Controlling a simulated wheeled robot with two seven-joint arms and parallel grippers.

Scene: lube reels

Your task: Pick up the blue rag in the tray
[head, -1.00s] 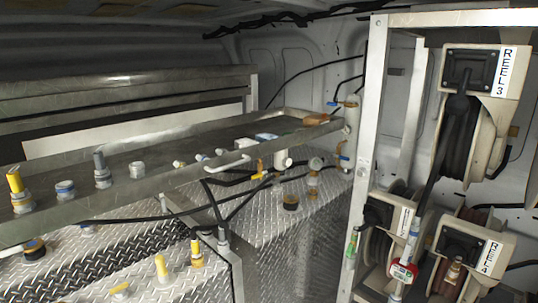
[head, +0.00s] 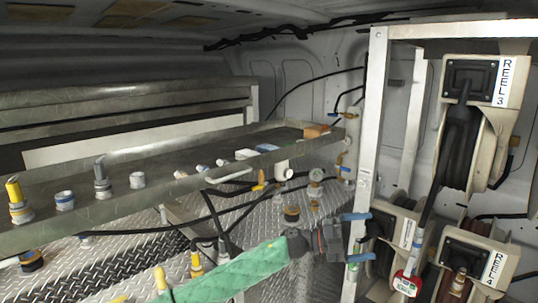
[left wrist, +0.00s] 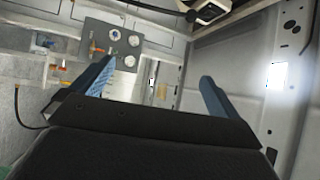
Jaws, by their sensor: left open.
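The long metal tray (head: 120,205) runs from the left to the back of the head view. A small blue-and-white item (head: 266,147) lies toward its far end; it is too small to tell whether this is the blue rag. No other rag shows clearly. My left gripper (head: 364,237), with blue fingers, is open and empty. It points right, below and to the right of the tray's far end, close to the reel frame. Its two fingers (left wrist: 158,72) stand wide apart in the left wrist view, with nothing between them. My right gripper is out of view.
An orange-brown block (head: 316,130) lies at the tray's far end. Several capped fittings (head: 102,178) stand in the tray's near part. The upright frame post (head: 366,150) and the reels (head: 462,130) fill the right side. Black hoses (head: 212,215) hang below the tray.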

